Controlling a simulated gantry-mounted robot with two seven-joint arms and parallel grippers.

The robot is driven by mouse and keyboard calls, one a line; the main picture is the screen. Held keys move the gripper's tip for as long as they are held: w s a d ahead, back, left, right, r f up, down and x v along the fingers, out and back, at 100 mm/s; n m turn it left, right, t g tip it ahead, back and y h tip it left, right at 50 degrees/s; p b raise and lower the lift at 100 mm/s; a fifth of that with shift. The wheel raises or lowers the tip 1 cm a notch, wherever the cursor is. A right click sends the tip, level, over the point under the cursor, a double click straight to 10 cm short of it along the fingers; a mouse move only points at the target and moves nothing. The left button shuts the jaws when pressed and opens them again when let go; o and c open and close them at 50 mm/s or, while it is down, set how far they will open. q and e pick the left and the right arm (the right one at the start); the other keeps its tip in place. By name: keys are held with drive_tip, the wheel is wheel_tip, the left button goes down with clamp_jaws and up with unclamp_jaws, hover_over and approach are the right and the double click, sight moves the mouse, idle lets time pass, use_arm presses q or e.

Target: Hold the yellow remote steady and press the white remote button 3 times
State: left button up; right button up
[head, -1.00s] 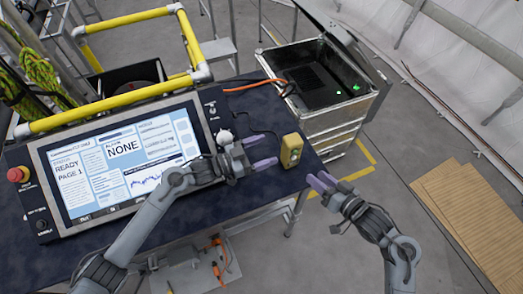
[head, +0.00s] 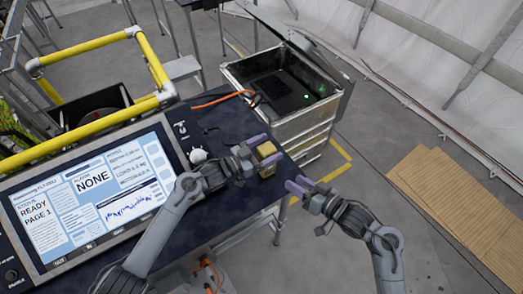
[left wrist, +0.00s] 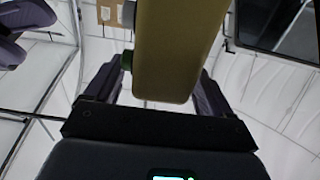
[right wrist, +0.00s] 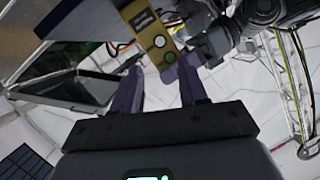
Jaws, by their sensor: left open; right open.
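The yellow remote (head: 267,151) stands upright near the right edge of the dark table. My left gripper (head: 264,150) is open, with its fingers on either side of the remote. In the left wrist view the remote (left wrist: 178,50) lies between the open fingers, its buttons in profile at its left side. The right wrist view shows the remote's button face (right wrist: 148,28), with a white button (right wrist: 160,41) and a green button (right wrist: 169,57). My right gripper (head: 298,186) is open and empty, just off the table's right edge, pointing toward the remote and apart from it.
A control panel with a screen (head: 85,195) fills the table's left part, with yellow rails (head: 75,132) behind it. A white knob-like thing (head: 198,155) and a cable lie near the remote. An open metal case (head: 285,90) stands beyond the table.

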use_arm(q)
drive_tip(key=shift+c, duration=0.2)
drive_tip(key=c, duration=1.2)
drive_tip(key=shift+c, duration=0.3)
use_arm(e)
clamp_jaws()
idle(0.6)
